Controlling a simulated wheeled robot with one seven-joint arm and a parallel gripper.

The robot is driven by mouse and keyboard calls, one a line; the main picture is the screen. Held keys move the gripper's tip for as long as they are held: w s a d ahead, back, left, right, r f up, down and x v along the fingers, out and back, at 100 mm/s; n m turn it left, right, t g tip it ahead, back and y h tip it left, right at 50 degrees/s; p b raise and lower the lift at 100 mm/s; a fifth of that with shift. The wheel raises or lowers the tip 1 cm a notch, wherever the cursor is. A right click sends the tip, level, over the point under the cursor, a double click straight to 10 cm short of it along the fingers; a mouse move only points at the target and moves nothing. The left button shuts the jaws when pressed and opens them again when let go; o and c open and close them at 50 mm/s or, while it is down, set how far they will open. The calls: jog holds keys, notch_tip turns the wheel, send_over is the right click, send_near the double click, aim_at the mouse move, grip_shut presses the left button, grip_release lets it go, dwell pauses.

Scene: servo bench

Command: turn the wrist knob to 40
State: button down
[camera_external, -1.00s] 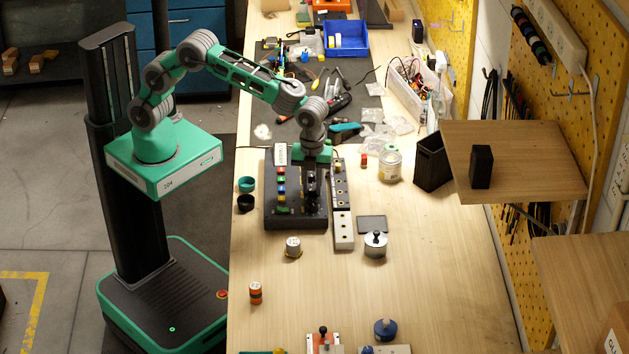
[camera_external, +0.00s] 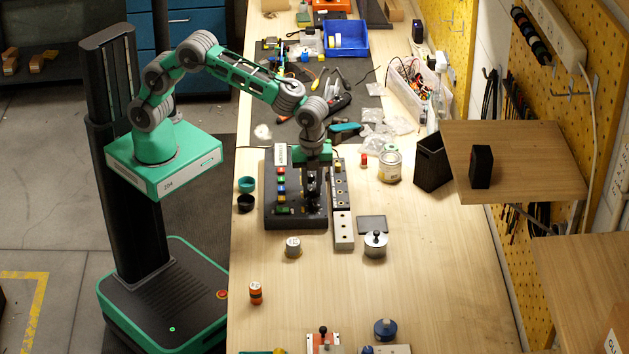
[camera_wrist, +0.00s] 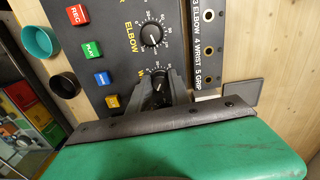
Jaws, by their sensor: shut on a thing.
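The dark control box (camera_external: 283,218) lies on the bench with coloured buttons down its left side. My gripper (camera_external: 312,190) points down over the knobs of the box. In the wrist view my gripper (camera_wrist: 159,88) is shut on the black wrist knob (camera_wrist: 160,82), one finger on each side. The wrist knob's scale is mostly hidden by the fingers, so I cannot read its setting. The elbow knob (camera_wrist: 152,34) with its white scale is in plain view above it. The wrist knob's label is almost wholly covered.
A grey strip with holes (camera_wrist: 207,40) and printed joint names lies right of the box. A flat dark square (camera_external: 372,224) and a silver lidded pot (camera_external: 375,245) lie farther right. Two small cups, teal (camera_external: 246,184) and black (camera_external: 245,204), stand left of the box.

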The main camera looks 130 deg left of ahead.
jog(key=n, duration=0.4)
jog(key=shift+n, duration=0.3)
jog(key=n, duration=0.5)
jog(key=shift+b, duration=0.35)
jog(key=n, duration=0.6)
jog(key=shift+w+d+r, duration=0.1)
jog(key=n, duration=1.4)
jog(key=shift+w+n, duration=0.1)
jog(key=shift+n, duration=0.2)
jog(key=n, duration=0.8)
jog(key=shift+n, duration=0.3)
